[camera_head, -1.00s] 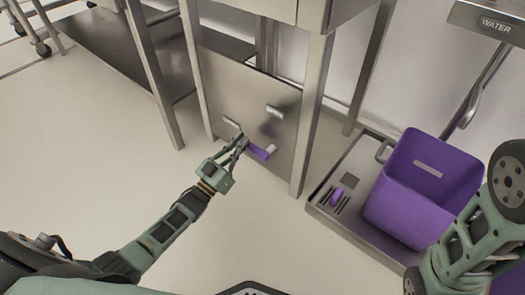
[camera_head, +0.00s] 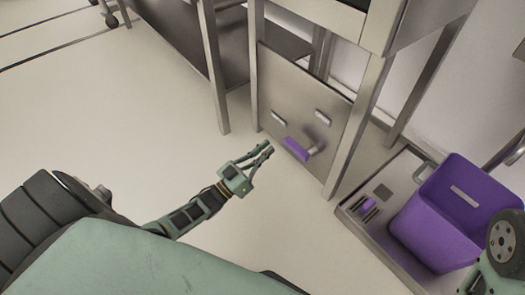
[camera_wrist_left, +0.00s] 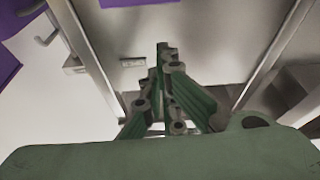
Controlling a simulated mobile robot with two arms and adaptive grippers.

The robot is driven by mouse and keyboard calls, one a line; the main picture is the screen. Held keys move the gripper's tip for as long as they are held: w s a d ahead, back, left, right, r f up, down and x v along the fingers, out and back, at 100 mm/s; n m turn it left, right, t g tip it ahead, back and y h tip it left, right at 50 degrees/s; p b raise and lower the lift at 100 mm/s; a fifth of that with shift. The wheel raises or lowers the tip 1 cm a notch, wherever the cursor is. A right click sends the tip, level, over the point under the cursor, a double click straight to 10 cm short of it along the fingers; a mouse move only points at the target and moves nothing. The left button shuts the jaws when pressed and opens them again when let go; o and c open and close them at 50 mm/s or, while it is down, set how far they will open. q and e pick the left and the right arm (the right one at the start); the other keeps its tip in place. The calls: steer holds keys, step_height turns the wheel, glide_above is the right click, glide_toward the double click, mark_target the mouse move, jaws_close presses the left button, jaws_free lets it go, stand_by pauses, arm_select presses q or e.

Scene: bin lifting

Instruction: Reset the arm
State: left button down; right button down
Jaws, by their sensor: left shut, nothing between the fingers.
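My left gripper (camera_head: 266,151) is shut and empty in the head view. It hangs in front of the steel cabinet panel, a little to the left of the purple handle (camera_head: 297,149) and apart from it. In the left wrist view its fingers (camera_wrist_left: 164,52) meet at the tips, with the panel behind them. My right arm shows only in part at the lower right edge of the head view, and its gripper is out of the picture.
Steel table legs (camera_head: 213,70) stand at the back. The pale floor (camera_head: 110,120) at the left is clear.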

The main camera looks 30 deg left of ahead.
arm_select(q)
steer(key=shift+s+a+f, duration=0.2)
steer(key=shift+s+f, duration=0.05)
steer(key=shift+s, duration=0.35)
